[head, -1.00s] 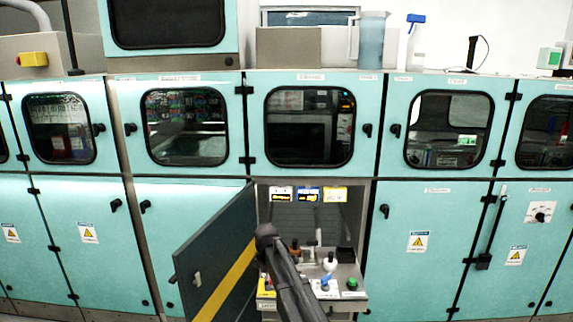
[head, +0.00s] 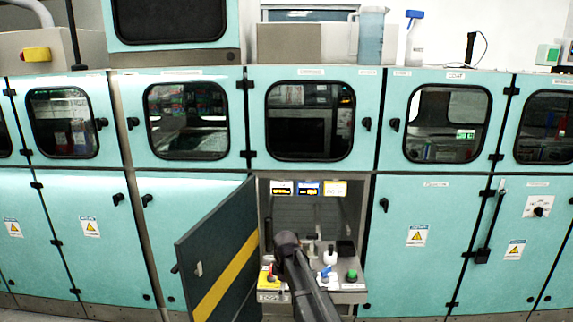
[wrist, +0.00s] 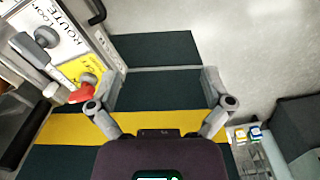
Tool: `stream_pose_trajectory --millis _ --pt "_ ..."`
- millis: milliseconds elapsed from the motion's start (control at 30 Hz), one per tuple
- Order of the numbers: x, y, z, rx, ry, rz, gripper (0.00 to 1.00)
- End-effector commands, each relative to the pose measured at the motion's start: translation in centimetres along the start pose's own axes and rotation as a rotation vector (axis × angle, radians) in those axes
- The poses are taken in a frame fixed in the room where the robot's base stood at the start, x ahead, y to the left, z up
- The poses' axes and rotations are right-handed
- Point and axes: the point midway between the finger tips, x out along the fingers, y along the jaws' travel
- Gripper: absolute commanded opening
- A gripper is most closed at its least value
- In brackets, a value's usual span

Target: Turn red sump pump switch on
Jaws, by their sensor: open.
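The red switch (wrist: 80,94) shows in the wrist view as a small red handle at left, close beside my left finger. I cannot tell whether they touch. In the head view the red switch (head: 272,279) sits by a yellow label at the left of the panel in the open lower cabinet, partly behind my arm. My gripper (wrist: 162,78) is open, with nothing between its fingers. In the head view my dark arm reaches into the cabinet opening and its fingers cannot be made out.
The open cabinet door (head: 215,255), dark with a yellow stripe, stands left of my arm. A blue switch (head: 326,273) and a green button (head: 352,275) sit on the same panel to the right. Teal cabinets (head: 430,240) line the wall.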

Motion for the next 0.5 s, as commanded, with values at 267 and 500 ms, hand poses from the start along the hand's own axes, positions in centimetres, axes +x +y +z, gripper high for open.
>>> stream_pose_trajectory --millis 267,500 --pt "2.9 -4.2 8.2 0.352 0.0 0.0 1.0" --pt "5.5 -9.0 15.8 0.756 0.0 0.0 1.0"
